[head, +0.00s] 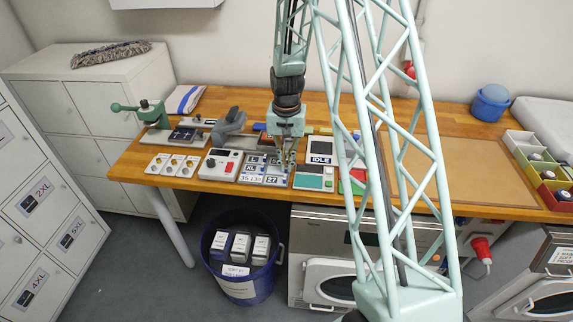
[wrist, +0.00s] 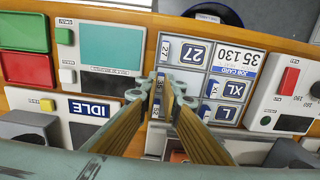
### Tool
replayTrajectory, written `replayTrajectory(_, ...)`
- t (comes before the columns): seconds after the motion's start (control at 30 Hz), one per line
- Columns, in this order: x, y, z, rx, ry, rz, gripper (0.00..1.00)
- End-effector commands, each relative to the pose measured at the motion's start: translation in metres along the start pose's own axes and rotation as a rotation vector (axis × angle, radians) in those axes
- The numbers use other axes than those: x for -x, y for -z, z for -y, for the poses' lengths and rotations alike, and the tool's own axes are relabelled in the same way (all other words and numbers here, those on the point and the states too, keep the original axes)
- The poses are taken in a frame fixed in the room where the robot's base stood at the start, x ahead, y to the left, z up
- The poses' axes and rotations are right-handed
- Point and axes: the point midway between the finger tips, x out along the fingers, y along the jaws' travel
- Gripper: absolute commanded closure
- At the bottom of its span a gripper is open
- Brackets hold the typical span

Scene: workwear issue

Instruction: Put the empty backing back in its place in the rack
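My gripper (head: 285,168) points down over the job-card board on the bench. In the wrist view its fingertips (wrist: 165,88) are close together at the board's left side, with a narrow gap. Something small, blue and white, shows there, but I cannot tell whether it is gripped or lies behind the tips. The job-card board (wrist: 235,55) bears blue-and-white tiles reading 27, XL and L and a 35 130 label. A narrow column with small number labels (wrist: 165,52) runs along its left edge and passes under the fingers. I cannot make out the empty backing for certain.
A white device with a red button (head: 221,164) stands left of the board. A device with a teal panel (head: 314,178) and an IDLE display (head: 321,152) stand to its right. A blue bin (head: 241,286) stands below the bench. A brown mat (head: 455,175) to the right is clear.

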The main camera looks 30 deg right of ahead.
Motion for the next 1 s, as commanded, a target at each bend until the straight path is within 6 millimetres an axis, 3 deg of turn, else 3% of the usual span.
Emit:
replayTrajectory(0.1, -0.003, 0.0, 0.0, 0.0, 0.0, 0.0, 0.99)
replayTrajectory(0.13, -0.003, 0.0, 0.0, 0.0, 0.0, 0.0, 0.92)
replayTrajectory(0.27, -0.002, 0.0, 0.0, 0.0, 0.0, 0.0, 0.8)
replayTrajectory(0.77, 0.001, 0.0, 0.0, 0.0, 0.0, 0.0, 0.8)
replayTrajectory(1.0, 0.016, 0.001, 0.0, 0.0, 0.001, -0.001, 0.8)
